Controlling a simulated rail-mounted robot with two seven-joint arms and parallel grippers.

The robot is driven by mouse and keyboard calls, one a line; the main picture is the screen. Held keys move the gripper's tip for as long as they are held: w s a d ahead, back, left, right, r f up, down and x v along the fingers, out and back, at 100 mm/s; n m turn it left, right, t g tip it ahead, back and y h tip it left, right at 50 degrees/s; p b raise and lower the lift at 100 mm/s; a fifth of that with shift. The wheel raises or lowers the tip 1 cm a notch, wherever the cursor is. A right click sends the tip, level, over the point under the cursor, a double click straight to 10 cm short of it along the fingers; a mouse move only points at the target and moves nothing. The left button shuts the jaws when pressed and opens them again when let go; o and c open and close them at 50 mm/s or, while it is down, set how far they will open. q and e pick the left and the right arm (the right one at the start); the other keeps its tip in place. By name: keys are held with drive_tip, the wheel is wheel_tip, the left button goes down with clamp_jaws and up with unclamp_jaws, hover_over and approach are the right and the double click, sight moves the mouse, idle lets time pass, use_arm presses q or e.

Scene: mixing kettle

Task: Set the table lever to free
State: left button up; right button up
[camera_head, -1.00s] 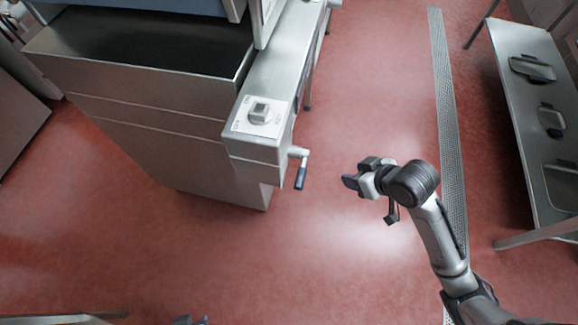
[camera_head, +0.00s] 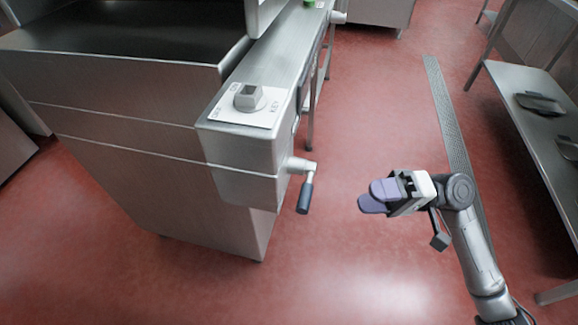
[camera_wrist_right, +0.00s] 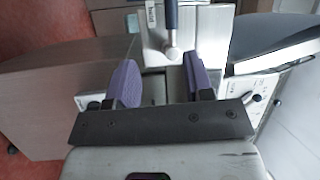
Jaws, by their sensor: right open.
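The lever (camera_head: 305,192) has a dark grip on a metal pivot. It sticks out from the right side of the steel console and its grip hangs down. In the right wrist view the lever (camera_wrist_right: 171,18) shows at the top centre, its pivot beyond the gap between my fingers. My left gripper is not in view.
A grey knob on a white plate (camera_head: 247,104) sits on top of the console (camera_head: 240,150). The steel kettle body (camera_head: 110,130) fills the left. A steel table (camera_head: 520,110) with dark items stands at the right. Red floor between is clear.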

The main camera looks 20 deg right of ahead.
sight(311, 195)
drive_tip(key=shift+m+y, duration=0.3)
drive_tip(key=shift+m, duration=0.1)
drive_tip(key=p+x, duration=0.2)
drive_tip(key=x, duration=0.2)
drive_tip(key=r+p+x, duration=0.1)
drive_tip(key=x, duration=0.3)
drive_tip(key=p+x, duration=0.2)
drive_tip(key=x, duration=0.2)
drive_tip(key=shift+s+a+r+p, duration=0.1)
drive_tip(key=shift+a+r+p, duration=0.15)
drive_tip(key=shift+a+p, duration=0.05)
drive_tip(key=shift+a+f, duration=0.1)
drive_tip(key=shift+a, duration=0.15)
drive_tip(key=shift+a, duration=0.2)
